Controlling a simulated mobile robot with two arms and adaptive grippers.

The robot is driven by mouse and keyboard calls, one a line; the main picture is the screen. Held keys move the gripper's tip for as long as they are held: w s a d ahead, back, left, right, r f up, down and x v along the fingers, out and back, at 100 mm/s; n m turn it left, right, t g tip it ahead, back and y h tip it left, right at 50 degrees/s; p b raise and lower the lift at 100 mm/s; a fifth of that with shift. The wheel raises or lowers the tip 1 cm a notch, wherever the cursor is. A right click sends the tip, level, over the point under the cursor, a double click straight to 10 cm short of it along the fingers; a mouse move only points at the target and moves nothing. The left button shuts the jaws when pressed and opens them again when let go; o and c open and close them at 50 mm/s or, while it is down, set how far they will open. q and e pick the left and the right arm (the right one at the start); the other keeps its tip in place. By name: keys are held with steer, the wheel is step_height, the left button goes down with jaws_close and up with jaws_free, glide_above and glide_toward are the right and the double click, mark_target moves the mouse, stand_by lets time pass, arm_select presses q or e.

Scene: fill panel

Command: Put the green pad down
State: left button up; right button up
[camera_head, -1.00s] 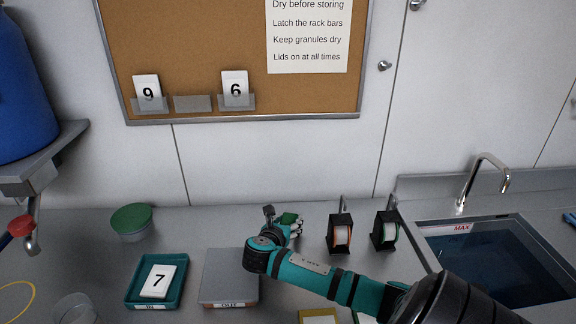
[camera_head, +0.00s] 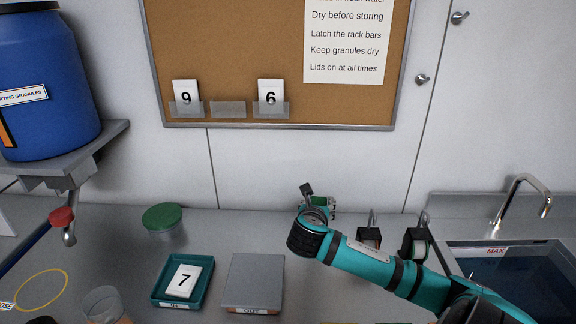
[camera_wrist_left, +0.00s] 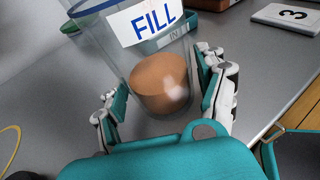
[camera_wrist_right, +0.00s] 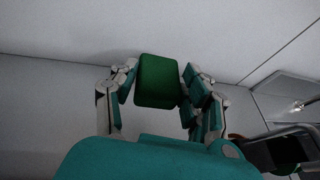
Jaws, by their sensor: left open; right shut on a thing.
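My right gripper (camera_head: 321,203) is shut on the green pad (camera_wrist_right: 158,82), in front of the pale wall in the head view. In the right wrist view the pad sits between the fingers, and no surface shows directly under it. In the head view only a little of the pad (camera_head: 320,201) shows past my wrist. My left gripper (camera_wrist_left: 168,95) is open, its fingers on both sides of a clear cup marked FILL (camera_wrist_left: 112,47) with an orange-brown content. This cup also shows in the head view (camera_head: 101,297).
A teal tray (camera_head: 157,296) holds a card marked 7 (camera_head: 184,280). A grey OUT platform (camera_head: 254,275) stands to its right. A green-lidded tub (camera_head: 162,217) is behind. Two dark holders (camera_head: 369,238) stand partly behind my right arm. A sink (camera_head: 505,270) is at right.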

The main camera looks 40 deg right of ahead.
steer(key=shift+n+t, duration=0.3)
steer(key=f, duration=0.5)
steer(key=shift+a+f, duration=0.2)
steer(key=shift+a, duration=0.05)
steer(key=shift+f, duration=2.25)
steer(key=shift+f, duration=0.1)
steer(key=o, duration=1.1)
steer(key=shift+c, duration=0.2)
steer(key=shift+r, duration=0.2)
steer(key=v, duration=1.2)
steer(key=shift+d+r, duration=0.1)
steer(key=shift+r, duration=0.05)
steer(key=shift+o, duration=0.2)
